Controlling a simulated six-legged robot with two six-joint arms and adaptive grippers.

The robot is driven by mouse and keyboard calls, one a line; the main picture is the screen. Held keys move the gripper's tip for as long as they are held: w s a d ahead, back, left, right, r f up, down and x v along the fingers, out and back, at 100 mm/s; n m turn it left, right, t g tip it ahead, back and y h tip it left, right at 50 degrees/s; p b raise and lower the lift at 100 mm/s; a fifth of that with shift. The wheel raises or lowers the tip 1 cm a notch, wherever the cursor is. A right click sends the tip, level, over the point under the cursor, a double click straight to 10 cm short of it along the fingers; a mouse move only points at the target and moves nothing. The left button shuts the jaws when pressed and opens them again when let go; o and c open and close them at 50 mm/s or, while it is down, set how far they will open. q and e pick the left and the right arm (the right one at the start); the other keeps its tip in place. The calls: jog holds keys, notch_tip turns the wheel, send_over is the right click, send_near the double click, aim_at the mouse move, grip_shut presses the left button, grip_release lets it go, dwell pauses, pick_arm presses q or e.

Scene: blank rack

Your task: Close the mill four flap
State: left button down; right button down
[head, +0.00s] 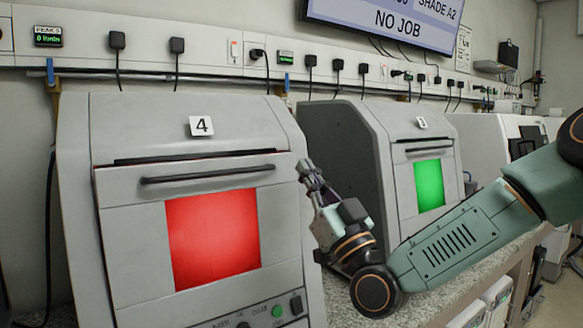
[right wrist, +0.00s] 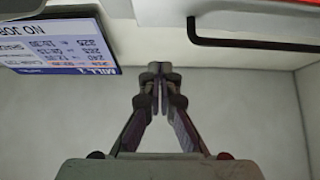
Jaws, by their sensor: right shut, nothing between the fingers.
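Mill four (head: 75,150) stands at the left of the head view, marked by a white "4" label (head: 201,126). Its front flap (head: 130,230) has a dark bar handle (head: 205,173) and a window glowing red (head: 213,238). A dark gap shows along the flap's top edge; the flap looks near its frame, but I cannot tell whether it is fully seated. My right gripper (head: 306,170) is shut and empty, just right of mill four's front, apart from the handle. In the right wrist view its fingertips (right wrist: 160,72) meet. My left gripper is not in view.
A second mill (head: 345,150) with a green window (head: 429,186) stands behind my right gripper. A wall screen (head: 385,20) reads "NO JOB". In the right wrist view a dark bar handle (right wrist: 250,43) and a screen (right wrist: 60,45) show. The speckled bench (head: 340,300) runs below the mills.

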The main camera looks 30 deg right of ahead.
aim_at(284, 163)
jog(key=w, duration=0.2)
jog(key=w+r, duration=0.1)
jog(key=w, duration=0.2)
jog(key=shift+w+b, duration=0.15)
jog(key=shift+b, duration=0.2)
jog(key=shift+w+a, duration=0.15)
jog(key=shift+w, duration=0.1)
jog(key=shift+w+r+g+p, duration=0.2)
jog(key=shift+w+g+p, duration=0.2)
jog(key=shift+w+p, duration=0.35)
jog(key=shift+w+f+g+p, duration=0.15)
jog(key=shift+w+g+p, duration=0.35)
jog(key=shift+w, duration=0.3)
jog(key=shift+s, duration=0.15)
